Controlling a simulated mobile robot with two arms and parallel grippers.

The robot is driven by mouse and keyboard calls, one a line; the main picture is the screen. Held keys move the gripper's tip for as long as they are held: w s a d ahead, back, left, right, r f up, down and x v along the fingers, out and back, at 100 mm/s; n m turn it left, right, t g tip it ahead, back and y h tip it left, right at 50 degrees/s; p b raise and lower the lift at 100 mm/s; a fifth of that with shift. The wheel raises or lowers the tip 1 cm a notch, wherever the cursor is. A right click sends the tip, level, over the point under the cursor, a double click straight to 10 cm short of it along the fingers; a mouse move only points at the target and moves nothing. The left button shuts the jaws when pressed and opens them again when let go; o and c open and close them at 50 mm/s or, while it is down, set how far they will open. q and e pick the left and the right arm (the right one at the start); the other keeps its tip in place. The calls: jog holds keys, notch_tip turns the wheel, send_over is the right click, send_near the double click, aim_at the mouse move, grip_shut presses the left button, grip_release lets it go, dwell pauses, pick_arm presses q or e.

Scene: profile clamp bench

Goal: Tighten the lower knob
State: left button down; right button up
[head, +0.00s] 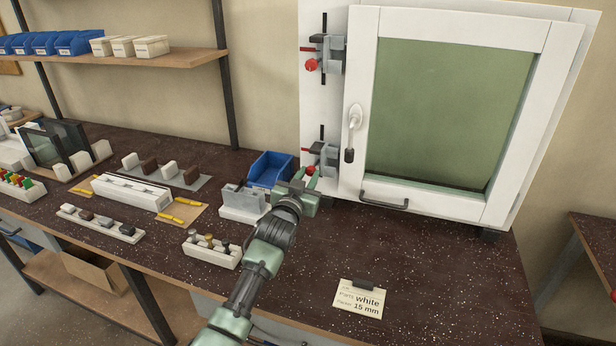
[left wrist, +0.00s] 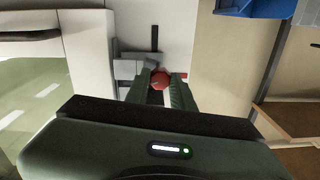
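The lower clamp (head: 326,156) is mounted on the white frame's left edge, low beside the door. Its red lower knob (head: 311,169) faces the room, just beyond my left gripper (head: 304,190). In the left wrist view, the red knob (left wrist: 160,79) sits between the two green fingertips of my left gripper (left wrist: 160,84). The fingers are apart by about the knob's width; whether they press on it is not clear. The clamp's grey body is partly hidden behind the fingers. My right gripper is not in view.
The upper clamp with its red knob (head: 311,65) is above. The white door (head: 362,100) has a handle (head: 355,117). A blue bin (head: 270,168) and a white fixture (head: 240,213) stand close left of my gripper. A card reading white, 15 mm (head: 359,301) lies in front.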

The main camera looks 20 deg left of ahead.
pick_arm(q)
jog(key=shift+m, duration=0.3)
jog(key=m, duration=0.4)
jog(key=shift+m, duration=2.1)
jog(key=c, duration=1.2)
grip_release()
jog(key=shift+s, duration=0.1)
